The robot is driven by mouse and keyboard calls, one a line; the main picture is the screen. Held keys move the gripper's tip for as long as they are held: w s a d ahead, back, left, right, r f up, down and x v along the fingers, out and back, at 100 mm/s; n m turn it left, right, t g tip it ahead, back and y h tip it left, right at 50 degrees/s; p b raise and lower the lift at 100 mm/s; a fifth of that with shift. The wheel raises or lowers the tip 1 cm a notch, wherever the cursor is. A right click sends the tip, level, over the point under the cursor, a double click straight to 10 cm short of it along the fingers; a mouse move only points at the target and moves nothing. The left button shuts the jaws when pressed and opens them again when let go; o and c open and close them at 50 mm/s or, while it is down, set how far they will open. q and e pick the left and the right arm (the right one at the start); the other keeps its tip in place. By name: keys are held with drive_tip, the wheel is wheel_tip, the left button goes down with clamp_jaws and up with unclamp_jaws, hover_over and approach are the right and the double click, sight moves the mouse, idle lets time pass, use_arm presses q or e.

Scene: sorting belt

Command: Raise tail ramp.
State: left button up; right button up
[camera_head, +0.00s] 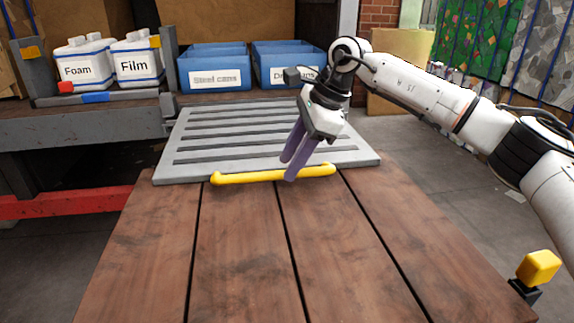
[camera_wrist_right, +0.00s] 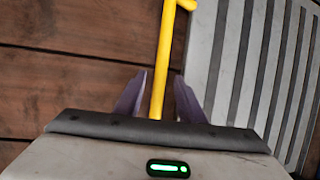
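The tail ramp (camera_head: 200,174) is a grey slatted plate, lying low beyond the wooden deck in the head view. A yellow bar handle (camera_head: 240,177) runs along its near edge; it also shows in the right wrist view (camera_wrist_right: 167,60). My right gripper (camera_head: 290,168) reaches down over the handle, right of its middle. In the right wrist view its purple fingers (camera_wrist_right: 159,97) stand apart on either side of the bar, with gaps visible, so it is open around or just above the handle. My left gripper is in neither view.
Brown wooden planks (camera_head: 240,250) fill the foreground, clear of objects. Blue bins (camera_head: 215,68) stand beyond the ramp. White Foam (camera_head: 83,65) and Film (camera_head: 137,62) containers stand on a bench at left. A yellow-capped post (camera_head: 539,268) is at lower right.

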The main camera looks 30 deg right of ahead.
drive_tip(key=shift+x, duration=0.95)
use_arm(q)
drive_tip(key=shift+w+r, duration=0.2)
use_arm(e)
drive_tip(key=shift+w, duration=0.1)
drive_tip(key=shift+c, duration=0.5)
